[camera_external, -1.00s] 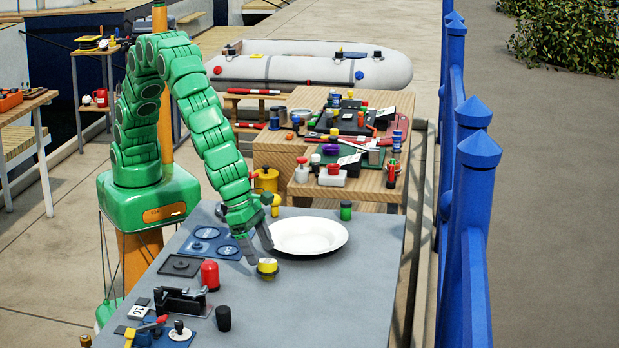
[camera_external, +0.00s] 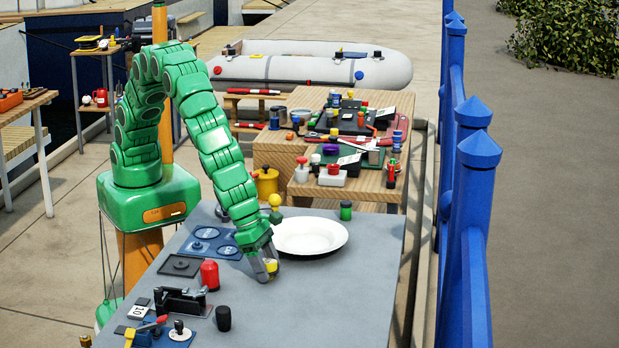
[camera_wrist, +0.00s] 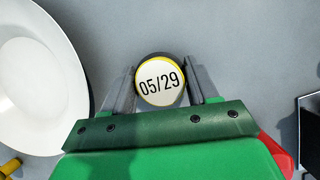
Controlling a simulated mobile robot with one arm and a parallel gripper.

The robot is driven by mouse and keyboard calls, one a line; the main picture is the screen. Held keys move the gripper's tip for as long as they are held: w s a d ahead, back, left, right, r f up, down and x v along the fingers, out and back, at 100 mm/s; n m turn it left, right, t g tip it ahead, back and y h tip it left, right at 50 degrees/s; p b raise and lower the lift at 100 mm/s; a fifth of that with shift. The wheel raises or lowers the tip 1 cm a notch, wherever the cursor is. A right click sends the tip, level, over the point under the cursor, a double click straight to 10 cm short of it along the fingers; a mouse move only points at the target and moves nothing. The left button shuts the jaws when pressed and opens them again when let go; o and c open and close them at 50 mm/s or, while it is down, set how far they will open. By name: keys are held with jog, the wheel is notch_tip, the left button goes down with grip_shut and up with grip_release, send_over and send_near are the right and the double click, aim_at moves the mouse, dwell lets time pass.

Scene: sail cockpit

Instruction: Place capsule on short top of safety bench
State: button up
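A small yellow round container with a white top marked "05/29" (camera_wrist: 160,82) stands on the grey table (camera_external: 330,290); it also shows in the external view (camera_external: 271,266). It may be the capsule, but I cannot confirm this. My gripper (camera_external: 268,270) points down at it. In the wrist view its fingers (camera_wrist: 160,88) stand open, one on each side of the container, with narrow gaps and no clear grip. A red round-topped cylinder (camera_external: 209,274) stands to the left. A wooden bench (camera_external: 275,152) with stepped tops, probably the safety bench, stands behind the table.
A white plate (camera_external: 309,236) lies just right of my gripper. The bench's higher level is crowded. A blue fence (camera_external: 470,220) runs along the right.

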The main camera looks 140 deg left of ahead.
aim_at(270, 261)
jog(key=c, duration=0.6)
jog(key=shift+r, duration=0.6)
notch_tip(270, 261, up, 2)
jog(key=shift+s+r, duration=0.1)
jog(key=shift+r, duration=0.1)
jog(key=shift+s+d+r, duration=0.15)
jog(key=shift+s+r, duration=1.4)
jog(key=shift+s, duration=0.75)
jog(key=shift+s+d+r, duration=0.15)
jog(key=shift+s+r, duration=1.45)
jog(key=shift+s, duration=0.7)
jog(key=shift+s+d+r, duration=0.15)
jog(key=shift+s+r, duration=1.4)
jog(key=shift+s, duration=0.75)
